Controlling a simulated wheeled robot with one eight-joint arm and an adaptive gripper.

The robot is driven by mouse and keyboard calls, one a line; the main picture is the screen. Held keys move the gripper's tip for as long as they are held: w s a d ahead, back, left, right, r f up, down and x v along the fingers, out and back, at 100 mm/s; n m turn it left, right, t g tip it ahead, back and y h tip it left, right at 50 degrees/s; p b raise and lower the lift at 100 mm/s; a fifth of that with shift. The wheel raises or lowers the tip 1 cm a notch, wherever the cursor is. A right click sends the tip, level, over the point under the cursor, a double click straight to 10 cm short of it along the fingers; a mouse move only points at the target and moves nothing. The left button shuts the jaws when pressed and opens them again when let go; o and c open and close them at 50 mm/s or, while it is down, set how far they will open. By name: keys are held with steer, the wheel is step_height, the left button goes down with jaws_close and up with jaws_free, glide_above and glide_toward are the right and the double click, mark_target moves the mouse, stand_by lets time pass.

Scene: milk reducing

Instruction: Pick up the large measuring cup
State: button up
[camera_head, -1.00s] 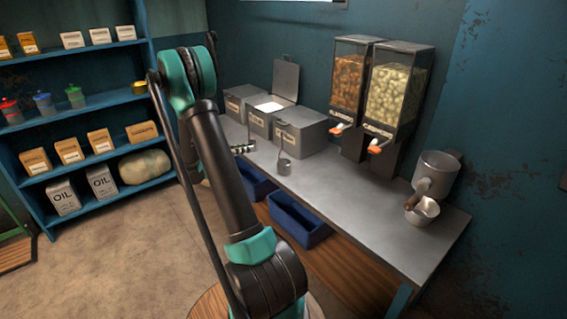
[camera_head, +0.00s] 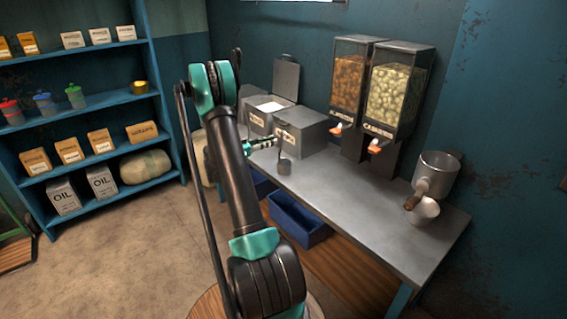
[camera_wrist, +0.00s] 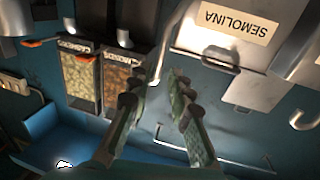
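A grey metal measuring cup (camera_head: 285,166) with a long upright handle hangs or stands at the front of the right bin, above the counter's near edge. I cannot tell whether it is the large one. My gripper (camera_head: 272,144) reaches in from the left, level with the handle and close to it. In the wrist view my gripper (camera_wrist: 153,92) is open, with its two fingers apart. A thin grey metal strip (camera_wrist: 168,42), seemingly the cup's handle, runs just beyond and between the fingertips. I cannot tell whether it touches them.
The semolina bin (camera_wrist: 228,50) is behind the fingers in the wrist view. Two dispensers (camera_head: 394,95) stand right of the bins. A grinder (camera_head: 437,172) with a bowl (camera_head: 424,212) is at the counter's right end. Blue crates (camera_head: 299,220) sit below. The middle counter (camera_head: 345,195) is clear.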

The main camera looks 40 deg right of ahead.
steer(key=shift+s+d+f, duration=0.1)
steer(key=shift+s+d, duration=0.1)
steer(key=shift+d, duration=1.35)
steer(key=shift+s+d, duration=0.15)
steer(key=shift+d, duration=1.35)
jaws_close()
